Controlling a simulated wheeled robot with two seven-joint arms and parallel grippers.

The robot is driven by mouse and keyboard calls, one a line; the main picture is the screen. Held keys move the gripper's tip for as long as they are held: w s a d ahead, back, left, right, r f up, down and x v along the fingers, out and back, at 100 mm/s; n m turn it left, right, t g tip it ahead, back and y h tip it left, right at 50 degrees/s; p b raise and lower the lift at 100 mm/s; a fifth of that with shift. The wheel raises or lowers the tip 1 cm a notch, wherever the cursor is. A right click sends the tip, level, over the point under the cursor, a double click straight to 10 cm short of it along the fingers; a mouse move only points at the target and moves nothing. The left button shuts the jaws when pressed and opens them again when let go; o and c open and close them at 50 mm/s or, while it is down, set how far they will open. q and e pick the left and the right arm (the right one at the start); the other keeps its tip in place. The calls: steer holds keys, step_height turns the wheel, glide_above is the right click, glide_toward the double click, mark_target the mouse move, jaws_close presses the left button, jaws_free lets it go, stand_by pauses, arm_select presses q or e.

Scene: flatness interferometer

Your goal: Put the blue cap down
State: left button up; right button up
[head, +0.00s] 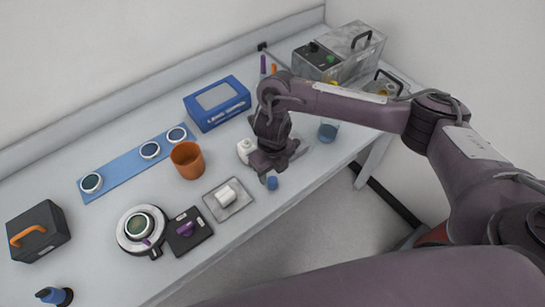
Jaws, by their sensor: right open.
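The small blue cap (272,183) is near the table's front edge, just below a fingertip of my right gripper (277,170). The gripper is open and points down close to the tabletop. The cap looks to be on the table, apart from the jaws, though the view does not show clearly whether a finger touches it. A white bottle (244,150) stands just left of the gripper, partly hidden by it. My left gripper is out of view.
An orange cup (187,160) and a tray with a white block (228,197) lie to the left. A blue box (217,103) stands behind. A blue-tinted beaker (328,131) stands to the right. The front table edge is close to the cap.

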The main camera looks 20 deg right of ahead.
mark_target(272, 180)
step_height(272, 180, up, 8)
steer(key=p, duration=0.1)
steer(key=shift+f, duration=0.1)
stand_by(0.5)
